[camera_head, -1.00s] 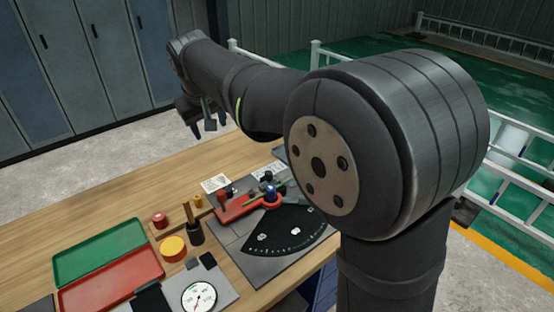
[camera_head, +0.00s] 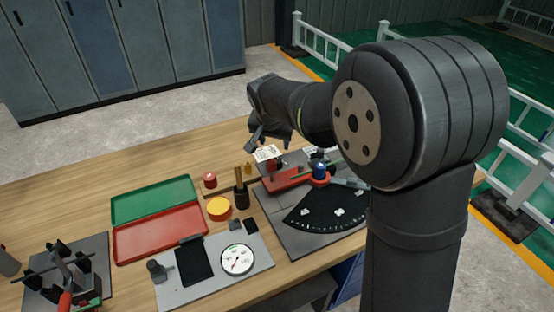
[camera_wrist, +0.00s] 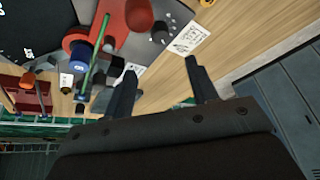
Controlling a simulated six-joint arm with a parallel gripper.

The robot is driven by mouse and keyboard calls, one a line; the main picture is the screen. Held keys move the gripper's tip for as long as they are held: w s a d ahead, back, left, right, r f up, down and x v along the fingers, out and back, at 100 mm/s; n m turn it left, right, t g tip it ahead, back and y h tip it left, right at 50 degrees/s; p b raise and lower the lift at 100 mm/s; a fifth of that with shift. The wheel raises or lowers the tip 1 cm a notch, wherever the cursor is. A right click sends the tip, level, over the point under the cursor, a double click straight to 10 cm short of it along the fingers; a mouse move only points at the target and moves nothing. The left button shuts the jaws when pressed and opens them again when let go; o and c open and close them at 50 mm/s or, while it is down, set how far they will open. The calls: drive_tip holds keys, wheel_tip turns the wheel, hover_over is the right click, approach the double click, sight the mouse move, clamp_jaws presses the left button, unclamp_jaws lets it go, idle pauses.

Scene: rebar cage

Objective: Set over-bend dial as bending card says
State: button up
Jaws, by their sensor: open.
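My gripper (camera_head: 268,143) is open and empty above the far edge of the bench, beside the bender; its two fingers show apart in the wrist view (camera_wrist: 160,68). A white printed card (camera_head: 267,152) lies behind the bender; it also shows in the wrist view (camera_wrist: 187,38), its print too small to read. The bender has a red arm (camera_head: 287,180), a blue-topped post (camera_head: 320,170) and a black fan-shaped scale (camera_head: 325,208) with white marks. A round white dial (camera_head: 237,259) with a pointer sits on a grey plate. I cannot tell which part is the over-bend dial.
A green tray (camera_head: 152,198) and a red tray (camera_head: 160,234) lie left of a yellow round piece (camera_head: 219,208) and a black holder (camera_head: 242,198). A dark fixture (camera_head: 65,280) stands at the front left. The bench's back left is clear.

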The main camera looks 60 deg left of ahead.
sight(277, 159)
drive_tip(key=x, duration=1.2)
drive_tip(key=shift+a+f, duration=0.1)
drive_tip(key=shift+f, duration=0.3)
drive_tip(key=shift+c, duration=0.2)
drive_tip(key=c, duration=0.9)
